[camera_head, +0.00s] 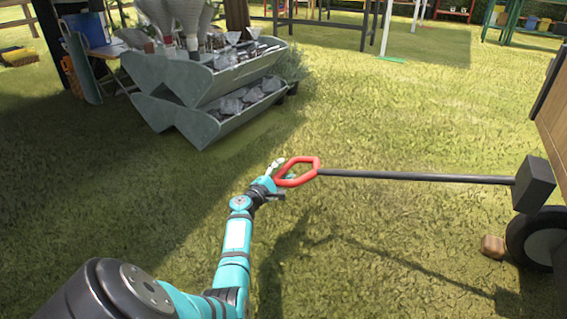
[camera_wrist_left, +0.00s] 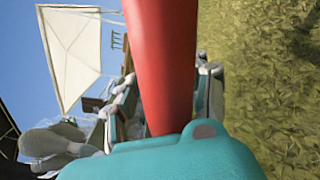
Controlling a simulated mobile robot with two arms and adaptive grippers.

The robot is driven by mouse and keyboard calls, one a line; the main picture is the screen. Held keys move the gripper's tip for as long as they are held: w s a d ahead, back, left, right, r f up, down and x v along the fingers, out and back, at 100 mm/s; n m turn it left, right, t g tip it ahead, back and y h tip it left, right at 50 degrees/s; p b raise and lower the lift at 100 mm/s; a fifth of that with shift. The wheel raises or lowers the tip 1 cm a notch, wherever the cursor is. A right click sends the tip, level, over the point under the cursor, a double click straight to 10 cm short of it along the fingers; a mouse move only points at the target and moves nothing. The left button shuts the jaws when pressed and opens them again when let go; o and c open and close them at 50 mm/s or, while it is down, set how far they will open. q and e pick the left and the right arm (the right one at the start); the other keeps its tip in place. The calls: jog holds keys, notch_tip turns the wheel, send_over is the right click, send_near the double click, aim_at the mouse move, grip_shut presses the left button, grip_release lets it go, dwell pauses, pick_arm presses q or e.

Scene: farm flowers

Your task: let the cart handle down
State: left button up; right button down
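The cart handle (camera_head: 303,159) is a red loop at the end of a long black bar (camera_head: 420,177), which runs right to a dark block on the cart (camera_head: 552,105). The bar is held up off the grass, roughly level in the head view, with its shadow below. My left gripper (camera_head: 279,172) is at the loop's left end, with its fingers closed around the red grip. In the left wrist view the red grip (camera_wrist_left: 164,60) fills the middle, right against my teal gripper body; the finger contact is partly hidden. My right gripper is not in view.
A wooden block (camera_head: 493,247) lies by the cart's wheel (camera_head: 537,238). A grey-green tiered planter stand (camera_head: 205,90) with pots stands at the upper left. Tables and racks are far back. The grass under the bar and around my left arm is clear.

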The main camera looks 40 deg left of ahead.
pick_arm(q)
jog(key=r, duration=0.9)
jog(key=shift+w+d+r, duration=0.1)
jog(key=shift+d+r, duration=0.1)
